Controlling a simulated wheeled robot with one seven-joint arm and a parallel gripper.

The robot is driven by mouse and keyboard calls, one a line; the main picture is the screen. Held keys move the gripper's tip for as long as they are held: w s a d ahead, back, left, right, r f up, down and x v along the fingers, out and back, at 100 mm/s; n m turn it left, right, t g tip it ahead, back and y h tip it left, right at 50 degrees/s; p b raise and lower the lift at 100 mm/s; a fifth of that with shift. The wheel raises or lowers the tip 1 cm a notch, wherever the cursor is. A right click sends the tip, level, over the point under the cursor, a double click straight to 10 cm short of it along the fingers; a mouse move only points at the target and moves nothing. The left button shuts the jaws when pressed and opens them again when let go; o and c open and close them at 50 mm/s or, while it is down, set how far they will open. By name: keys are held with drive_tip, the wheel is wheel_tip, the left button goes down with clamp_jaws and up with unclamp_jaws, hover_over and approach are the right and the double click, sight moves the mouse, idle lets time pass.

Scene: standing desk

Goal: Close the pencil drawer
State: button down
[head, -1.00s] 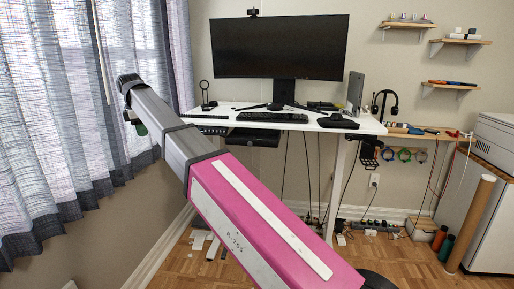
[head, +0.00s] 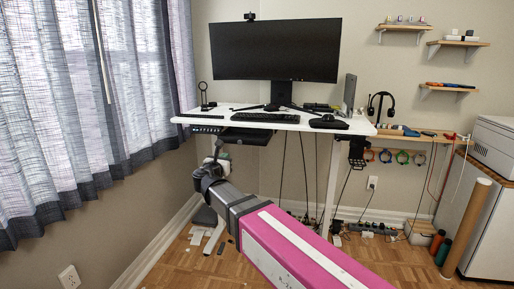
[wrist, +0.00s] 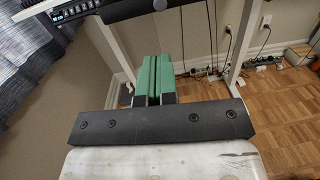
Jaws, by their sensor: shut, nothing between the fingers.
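The pencil drawer (head: 245,137) is a shallow black tray under the front of the white desk (head: 290,124), left of its middle. In the head view I cannot tell exactly how far out it sits. In the wrist view a dark edge, likely the drawer (wrist: 140,7), crosses the top of the picture. My gripper (head: 217,152) is below and left of the drawer, apart from it. In the wrist view its green fingers (wrist: 152,62) are together and empty, pointing toward the space under the desk.
A black panel with small buttons (head: 206,129) is under the desk's left front edge. A white desk leg (wrist: 112,48) stands beyond my fingers. Cables (head: 304,170) hang below the desk to a power strip. A curtain (head: 90,100) is at left.

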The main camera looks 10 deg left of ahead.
sight(250, 131)
drive_tip(key=shift+n, duration=0.3)
drive_tip(key=w, duration=0.4)
drive_tip(key=w+d, duration=0.1)
drive_tip(key=w, duration=0.4)
drive_tip(key=w+d, duration=0.1)
drive_tip(key=w, duration=0.3)
drive_tip(key=shift+w+r, duration=0.35)
drive_tip(key=shift+r, duration=0.05)
drive_tip(key=shift+w, duration=0.1)
drive_tip(key=w, duration=0.7)
drive_tip(key=w+d, duration=0.1)
drive_tip(key=w, duration=1.2)
drive_tip(key=shift+w+d, duration=0.3)
drive_tip(key=shift+d, duration=0.05)
drive_tip(key=shift+w, duration=0.15)
drive_tip(key=shift+w+r, duration=0.1)
drive_tip(key=shift+w, duration=0.1)
